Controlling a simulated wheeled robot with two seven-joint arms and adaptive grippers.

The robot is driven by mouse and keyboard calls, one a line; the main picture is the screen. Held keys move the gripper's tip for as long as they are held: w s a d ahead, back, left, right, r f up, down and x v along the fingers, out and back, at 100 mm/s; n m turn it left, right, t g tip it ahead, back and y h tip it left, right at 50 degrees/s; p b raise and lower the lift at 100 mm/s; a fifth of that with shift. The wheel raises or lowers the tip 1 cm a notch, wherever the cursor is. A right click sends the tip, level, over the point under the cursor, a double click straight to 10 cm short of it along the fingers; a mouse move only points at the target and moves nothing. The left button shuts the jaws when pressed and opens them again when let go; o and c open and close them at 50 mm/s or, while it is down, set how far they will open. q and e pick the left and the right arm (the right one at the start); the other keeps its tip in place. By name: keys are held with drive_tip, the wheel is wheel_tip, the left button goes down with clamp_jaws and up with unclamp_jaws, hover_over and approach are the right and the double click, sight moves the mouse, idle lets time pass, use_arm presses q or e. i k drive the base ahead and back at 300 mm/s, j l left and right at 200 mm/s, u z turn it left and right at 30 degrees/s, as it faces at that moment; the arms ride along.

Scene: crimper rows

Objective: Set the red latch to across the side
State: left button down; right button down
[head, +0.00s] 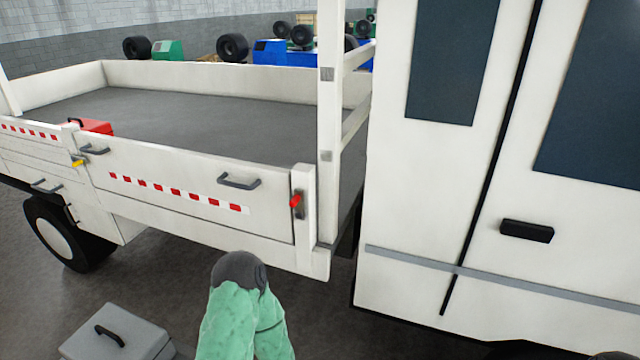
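The red latch (296,200) is a small red lever on a dark mount at the right end of the truck bed's white side panel (200,178), by the corner post (304,225). It looks short and roughly upright with a slight tilt; its exact angle is hard to tell at this size. Nothing touches it. A green-covered part of my arm with a dark grey rounded end rises at the bottom middle, below and left of the latch. Neither gripper's fingers can be seen.
A yellow latch (78,161) sits at the panel's left end. The panel carries dark handles (238,181). A red box (95,127) lies in the bed. A grey case (115,335) stands on the floor. The white cab (420,200) stands close on the right.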

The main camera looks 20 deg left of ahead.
sight(297, 202)
drive_tip(key=i+j+u, duration=0.1)
drive_tip(key=i+j, duration=0.6)
